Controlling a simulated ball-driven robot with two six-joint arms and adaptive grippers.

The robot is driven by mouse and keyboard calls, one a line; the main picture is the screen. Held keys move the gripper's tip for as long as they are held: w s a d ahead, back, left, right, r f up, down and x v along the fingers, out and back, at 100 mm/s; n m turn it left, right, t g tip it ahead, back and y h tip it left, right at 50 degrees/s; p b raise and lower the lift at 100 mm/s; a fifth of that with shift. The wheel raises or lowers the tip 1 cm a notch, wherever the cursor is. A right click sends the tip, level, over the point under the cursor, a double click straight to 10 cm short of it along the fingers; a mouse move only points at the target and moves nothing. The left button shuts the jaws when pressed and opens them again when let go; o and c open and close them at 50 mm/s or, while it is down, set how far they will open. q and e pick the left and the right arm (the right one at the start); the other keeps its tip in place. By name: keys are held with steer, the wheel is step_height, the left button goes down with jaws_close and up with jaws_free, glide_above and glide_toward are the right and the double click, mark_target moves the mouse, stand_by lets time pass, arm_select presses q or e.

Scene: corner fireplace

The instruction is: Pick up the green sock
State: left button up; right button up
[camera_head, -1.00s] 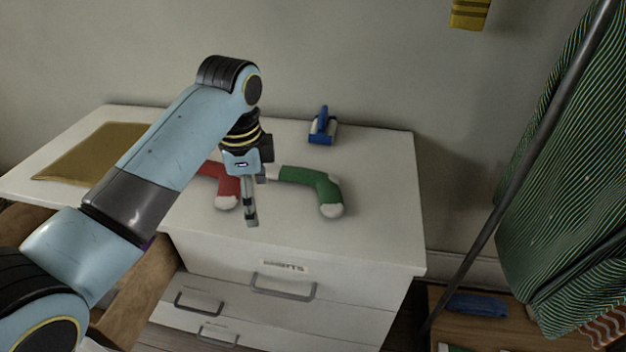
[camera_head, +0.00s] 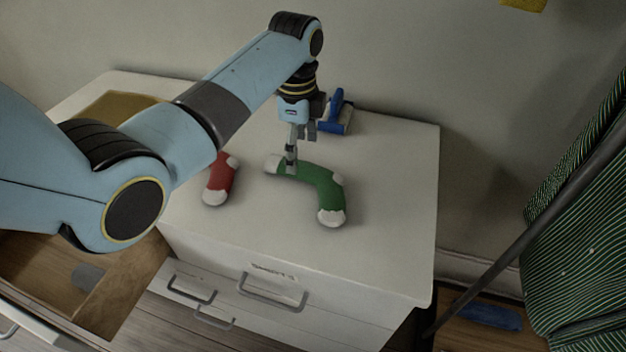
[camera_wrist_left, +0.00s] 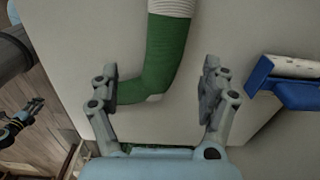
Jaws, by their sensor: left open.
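The green sock (camera_head: 318,180) lies bent on the white dresser top, with white at both ends and at the heel. My left gripper (camera_head: 291,164) is open above its left part, near the white cuff. In the left wrist view the green sock (camera_wrist_left: 168,55) runs down between the spread fingers of my left gripper (camera_wrist_left: 158,82) and curves left. The left finger hides its far end. I cannot tell whether the fingers touch it. What looks like my right gripper (camera_wrist_left: 20,122) shows small at the left edge of the wrist view, its jaws unclear.
A red sock (camera_head: 221,178) lies left of the green one. A blue-handled brush (camera_head: 338,113) lies behind, also in the left wrist view (camera_wrist_left: 285,85). A mustard cloth (camera_head: 115,106) lies back left. The dresser top (camera_head: 390,210) is clear on the right. An open drawer (camera_head: 85,278) juts out front left.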

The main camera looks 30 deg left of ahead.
mark_target(302, 167)
arm_select(q)
steer(key=shift+f, duration=0.35)
steer(key=f, duration=0.5)
steer(key=shift+w, duration=0.2)
steer(key=c, duration=1)
arm_select(e)
steer(key=shift+w+d+f, duration=0.1)
steer(key=shift+w+f, duration=0.1)
steer(key=shift+w, duration=0.4)
